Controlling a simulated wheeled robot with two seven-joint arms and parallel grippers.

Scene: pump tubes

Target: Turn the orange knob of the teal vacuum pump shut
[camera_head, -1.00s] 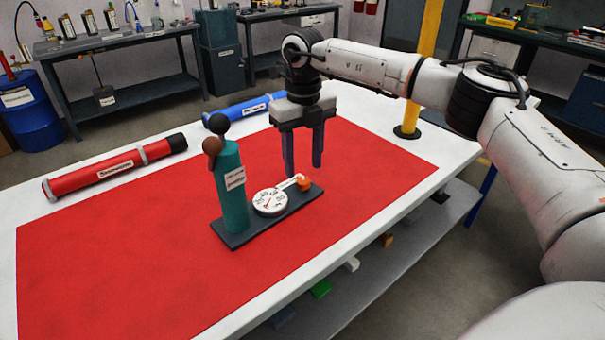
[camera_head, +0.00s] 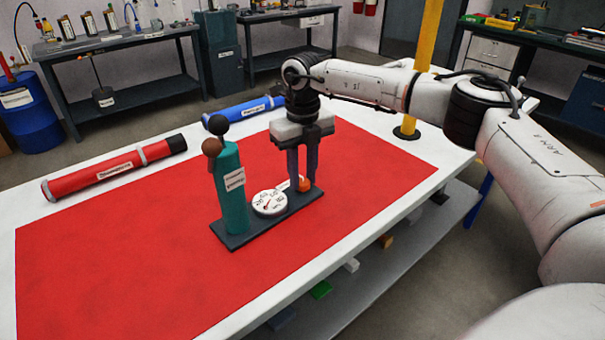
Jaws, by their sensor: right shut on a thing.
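The teal vacuum pump (camera_head: 232,195) stands upright on a dark base plate (camera_head: 243,240) on the red mat. A round white dial gauge (camera_head: 268,202) sits on the plate beside it. The orange knob (camera_head: 304,184) is at the plate's far right end, partly hidden by my fingers. My right gripper (camera_head: 303,183) points straight down over the knob. Its two fingers are close together, shut on the orange knob. My left gripper is not in view.
A red tube (camera_head: 110,168) and a blue tube (camera_head: 245,112) lie along the table's far left side. A yellow post (camera_head: 424,50) stands at the back right edge. The red mat (camera_head: 120,265) is clear in front. A brown and a black ball top the pump.

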